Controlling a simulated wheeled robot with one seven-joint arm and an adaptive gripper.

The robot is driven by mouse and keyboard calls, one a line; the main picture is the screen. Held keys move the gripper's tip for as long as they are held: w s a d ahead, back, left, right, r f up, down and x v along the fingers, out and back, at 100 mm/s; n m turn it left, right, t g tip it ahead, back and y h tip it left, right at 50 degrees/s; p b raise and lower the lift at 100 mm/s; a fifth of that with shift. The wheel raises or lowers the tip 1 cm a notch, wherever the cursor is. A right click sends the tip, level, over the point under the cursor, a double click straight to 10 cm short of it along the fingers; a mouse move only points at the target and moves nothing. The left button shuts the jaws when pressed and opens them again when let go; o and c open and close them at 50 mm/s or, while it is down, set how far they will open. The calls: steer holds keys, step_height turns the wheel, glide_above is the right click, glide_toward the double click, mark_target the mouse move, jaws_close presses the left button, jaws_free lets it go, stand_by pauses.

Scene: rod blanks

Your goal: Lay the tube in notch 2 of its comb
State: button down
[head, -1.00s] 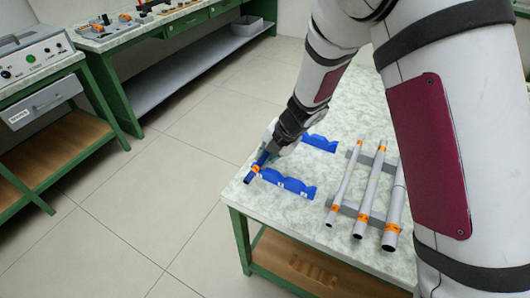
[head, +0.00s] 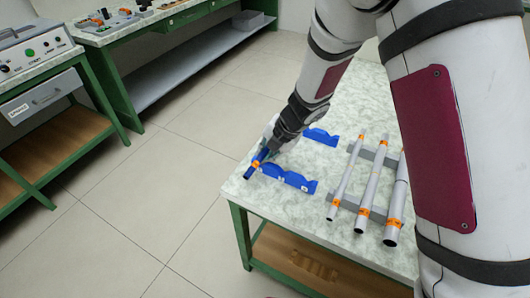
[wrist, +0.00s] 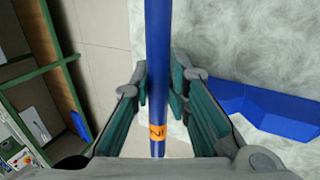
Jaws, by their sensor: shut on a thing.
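The tube (head: 249,173) is dark blue with an orange label near its near end. My gripper (head: 269,150) is shut on it at the table's left edge. In the wrist view the tube (wrist: 158,45) runs upright between the fingers (wrist: 159,88), with its orange label below the fingertips. The blue comb has two notched pieces: a front one (head: 290,178) just right of the tube and a back one (head: 322,137) partly behind my gripper. In the wrist view a comb piece (wrist: 255,105) lies right of the tube, apart from it. The tube's height above the table is unclear.
Several grey rods with orange labels (head: 371,190) lie on grey supports (head: 348,208) to the right. The marbled table (head: 295,212) is clear in front of the comb. Its left edge is close to the tube, with open floor (head: 160,190) beyond.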

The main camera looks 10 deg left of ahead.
steer(key=shift+s+d+f+b, duration=0.1)
steer(key=shift+s+f+b, duration=0.05)
steer(key=shift+f, duration=0.3)
steer(key=shift+s+d+f+b, duration=0.1)
steer(key=shift+f+b, duration=0.05)
steer(key=shift+f, duration=0.3)
steer(key=shift+w+a+f, duration=0.1)
steer(key=shift+f, duration=0.15)
steer(key=c, duration=1.3)
jaws_free()
steer(key=shift+r, duration=0.1)
steer(key=shift+o, duration=0.7)
steer(key=shift+d+r, duration=0.35)
steer(key=shift+r, duration=0.15)
steer(key=v, duration=0.4)
steer(key=a+v, duration=0.1)
steer(key=v, duration=0.2)
steer(key=shift+w+d+r, duration=0.1)
steer(key=shift+w+r, duration=0.1)
steer(key=shift+r, duration=0.1)
